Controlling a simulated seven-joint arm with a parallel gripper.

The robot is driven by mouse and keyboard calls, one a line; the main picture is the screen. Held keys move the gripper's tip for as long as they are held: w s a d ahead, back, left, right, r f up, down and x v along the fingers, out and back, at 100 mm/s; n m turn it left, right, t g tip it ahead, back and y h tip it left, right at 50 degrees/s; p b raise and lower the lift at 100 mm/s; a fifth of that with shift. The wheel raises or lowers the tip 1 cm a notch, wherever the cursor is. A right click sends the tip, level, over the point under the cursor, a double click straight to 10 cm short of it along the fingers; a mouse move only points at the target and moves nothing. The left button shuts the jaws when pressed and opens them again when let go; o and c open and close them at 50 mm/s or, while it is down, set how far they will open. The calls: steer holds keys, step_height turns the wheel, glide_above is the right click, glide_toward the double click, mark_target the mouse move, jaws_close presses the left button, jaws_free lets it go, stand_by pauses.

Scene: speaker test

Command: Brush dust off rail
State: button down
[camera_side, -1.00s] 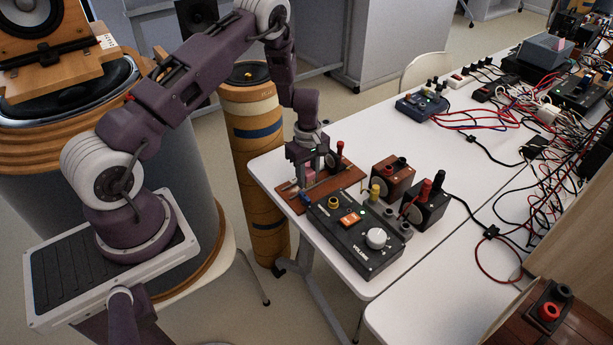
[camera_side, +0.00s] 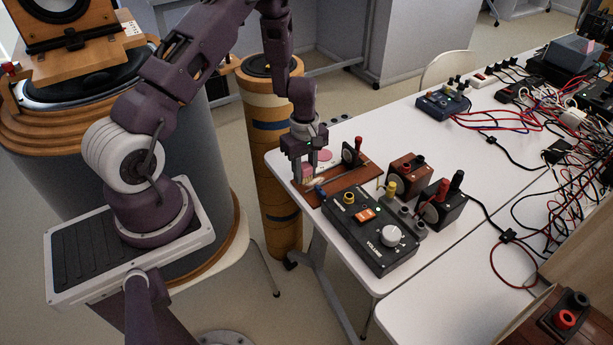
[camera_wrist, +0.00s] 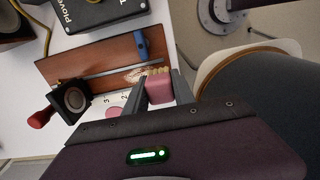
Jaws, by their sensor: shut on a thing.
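A brown wooden board (camera_side: 362,179) lies on the white table in the side view. In the wrist view a thin metal rail (camera_wrist: 103,73) runs along it. My gripper (camera_side: 305,168) is above the board's left end and is shut on a pink brush (camera_wrist: 157,88) with pale bristles (camera_wrist: 158,71). The brush (camera_side: 308,172) also shows in the side view. A whitish patch, perhaps dust (camera_wrist: 134,75), lies by the rail beside the bristles. I cannot tell whether the bristles touch the rail. A small black speaker (camera_wrist: 73,97) stands at the rail's other end.
A blue piece (camera_wrist: 142,44) lies across the board near the brush. A black volume box (camera_side: 370,232) stands just in front of the board. Two small wooden-and-black speaker boxes (camera_side: 408,174) (camera_side: 441,207) stand to the right. Cables (camera_side: 545,120) crowd the far right table.

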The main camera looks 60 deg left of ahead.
steer(key=shift+r, duration=2.4)
glide_toward(323, 155)
step_height(323, 155, down, 7)
steer(key=shift+w+a+r, duration=0.1)
steer(key=shift+a+r, duration=0.05)
steer(key=shift+f, duration=0.2)
steer(key=c, duration=1.1)
jaws_free()
steer(key=shift+o, duration=0.2)
